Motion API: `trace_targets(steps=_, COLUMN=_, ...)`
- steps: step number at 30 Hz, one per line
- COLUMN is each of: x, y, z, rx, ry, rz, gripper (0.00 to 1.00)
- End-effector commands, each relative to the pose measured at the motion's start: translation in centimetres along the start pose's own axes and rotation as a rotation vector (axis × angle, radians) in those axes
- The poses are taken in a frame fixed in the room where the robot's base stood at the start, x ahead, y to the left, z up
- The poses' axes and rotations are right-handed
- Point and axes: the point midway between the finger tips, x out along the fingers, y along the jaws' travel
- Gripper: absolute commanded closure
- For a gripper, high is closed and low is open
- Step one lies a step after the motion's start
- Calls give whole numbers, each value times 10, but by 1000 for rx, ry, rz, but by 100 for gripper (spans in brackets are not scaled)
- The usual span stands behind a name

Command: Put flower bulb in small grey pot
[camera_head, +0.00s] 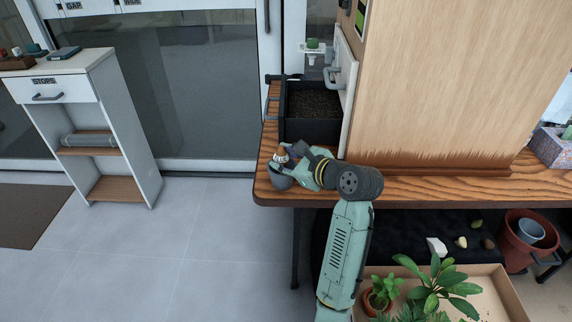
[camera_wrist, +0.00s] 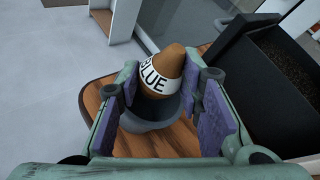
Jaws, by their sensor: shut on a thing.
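The flower bulb (camera_wrist: 170,62) is brown and pointed, with a white band reading "BLUE". In the wrist view it sits between the purple pads of my gripper (camera_wrist: 163,84), which is shut on it. The small grey pot (camera_wrist: 150,122) shows right under and around the bulb's lower end. In the head view the bulb (camera_head: 282,158) is above the grey pot (camera_head: 280,182) at the table's left front corner, with my gripper (camera_head: 289,162) beside it. I cannot tell whether the bulb's hidden lower end touches the pot's inside.
A black planter of soil (camera_head: 312,103) stands behind the pot on the wooden table (camera_head: 430,187). A tall wooden panel (camera_head: 440,85) stands to the right. A white shelf unit (camera_head: 97,115) is at the left. Below are a tray of plants (camera_head: 495,290) and a red pot (camera_head: 520,250).

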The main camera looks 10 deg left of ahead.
Motion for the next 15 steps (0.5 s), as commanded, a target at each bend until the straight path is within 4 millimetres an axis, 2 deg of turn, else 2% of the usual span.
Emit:
trace_targets(steps=1, x=1, y=3, z=-5, rx=0, ry=0, rz=-1, gripper=92)
trace_targets(steps=15, x=1, y=4, z=-6, rx=1, ry=0, rz=0, gripper=92)
